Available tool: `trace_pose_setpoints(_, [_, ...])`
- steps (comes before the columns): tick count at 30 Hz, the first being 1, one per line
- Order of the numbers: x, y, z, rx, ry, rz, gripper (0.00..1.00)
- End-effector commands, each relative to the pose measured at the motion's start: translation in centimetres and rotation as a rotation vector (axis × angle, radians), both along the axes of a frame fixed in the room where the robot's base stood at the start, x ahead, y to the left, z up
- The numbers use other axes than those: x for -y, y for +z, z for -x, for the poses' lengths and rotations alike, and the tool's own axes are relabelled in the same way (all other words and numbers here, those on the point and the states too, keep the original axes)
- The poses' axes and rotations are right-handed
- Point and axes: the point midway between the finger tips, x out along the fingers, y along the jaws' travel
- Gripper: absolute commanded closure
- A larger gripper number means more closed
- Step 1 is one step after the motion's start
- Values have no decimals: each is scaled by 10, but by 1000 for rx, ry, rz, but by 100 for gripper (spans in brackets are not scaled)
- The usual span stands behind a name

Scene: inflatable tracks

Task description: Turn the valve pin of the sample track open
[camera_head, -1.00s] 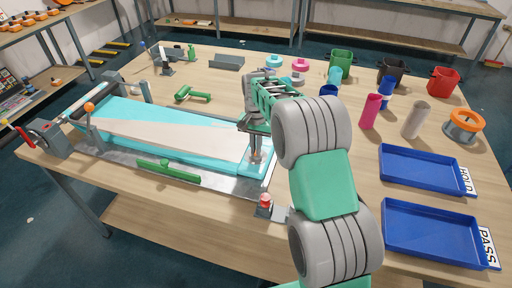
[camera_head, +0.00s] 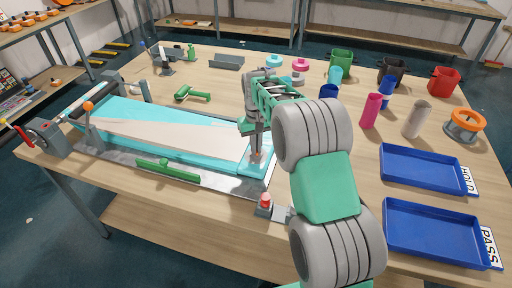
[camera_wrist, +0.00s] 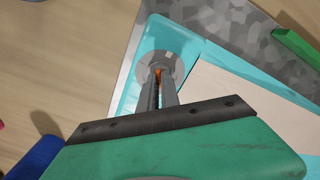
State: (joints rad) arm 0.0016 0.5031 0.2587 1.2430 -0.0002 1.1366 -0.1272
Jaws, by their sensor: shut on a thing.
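The sample track (camera_head: 170,133) is a long turquoise strip with a beige top, lying on a metal plate on the table. Its near right end carries the valve, a round grey disc that shows in the wrist view (camera_wrist: 170,64). My gripper (camera_head: 257,152) points down at that end. In the wrist view my gripper (camera_wrist: 158,76) has its fingers close together over the disc, shut on the small orange valve pin (camera_wrist: 158,73). Most of the pin is hidden between the fingers, so I cannot tell its turn angle.
A green bar (camera_head: 167,171) lies along the plate's front edge. A red button on a grey block (camera_head: 265,206) stands near the table's front. Blue trays (camera_head: 425,168) marked HOLD and PASS lie at right. Several rolls and cups stand behind them. A green tool (camera_head: 193,94) lies behind the track.

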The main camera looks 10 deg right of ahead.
Motion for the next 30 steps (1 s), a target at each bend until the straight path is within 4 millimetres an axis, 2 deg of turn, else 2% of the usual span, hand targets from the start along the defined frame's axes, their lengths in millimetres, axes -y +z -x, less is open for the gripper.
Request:
trace_pose_setpoints(18, [0,0,0,-1,578,0,100])
trace_pose_setpoints(30, [0,0,0,-1,851,0,100])
